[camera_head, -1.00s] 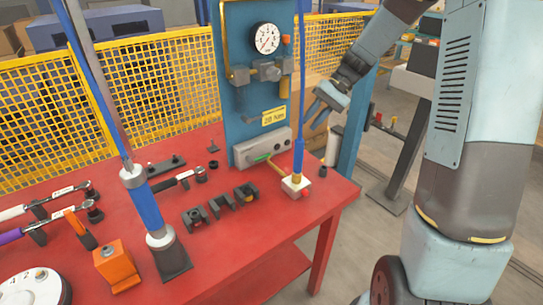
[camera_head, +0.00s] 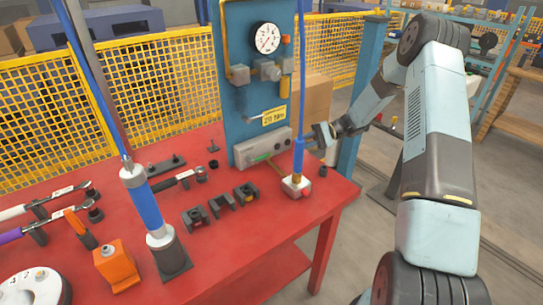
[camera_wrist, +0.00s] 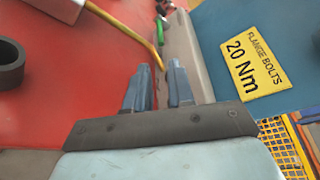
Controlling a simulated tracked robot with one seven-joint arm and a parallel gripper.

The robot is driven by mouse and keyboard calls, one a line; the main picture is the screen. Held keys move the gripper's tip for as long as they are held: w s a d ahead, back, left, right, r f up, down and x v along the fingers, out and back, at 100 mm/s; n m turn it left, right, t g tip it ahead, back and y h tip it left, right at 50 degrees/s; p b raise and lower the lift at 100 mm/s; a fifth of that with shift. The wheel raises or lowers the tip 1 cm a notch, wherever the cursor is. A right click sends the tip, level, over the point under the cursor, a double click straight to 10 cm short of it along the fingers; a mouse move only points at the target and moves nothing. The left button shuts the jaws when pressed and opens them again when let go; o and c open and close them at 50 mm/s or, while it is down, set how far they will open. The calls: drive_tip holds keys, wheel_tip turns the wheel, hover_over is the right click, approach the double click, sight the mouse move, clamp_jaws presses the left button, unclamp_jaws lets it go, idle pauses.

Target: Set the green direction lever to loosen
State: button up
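The green direction lever (camera_head: 262,157) is a small green handle at the front of a grey control box (camera_head: 250,152), at the foot of the blue panel. It also shows at the top of the wrist view (camera_wrist: 160,32), ahead of the fingertips and not touching them. My gripper (camera_head: 316,136) is at the right end of the box, just behind the blue hanging tool. The lever's exact setting is too small to read.
The blue hanging tool (camera_head: 298,157) stands on a pale block close to my gripper. A yellow pipe (camera_wrist: 128,30) runs left of the fingers. The blue panel (camera_head: 234,115) with a gauge rises behind the box. Black holders (camera_head: 220,205) and wrenches lie on the red table (camera_head: 235,245).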

sight(269, 155)
drive_tip(key=x, duration=1.3)
drive_tip(key=shift+s+a, duration=0.1)
drive_tip(key=shift+a, duration=0.2)
clamp_jaws()
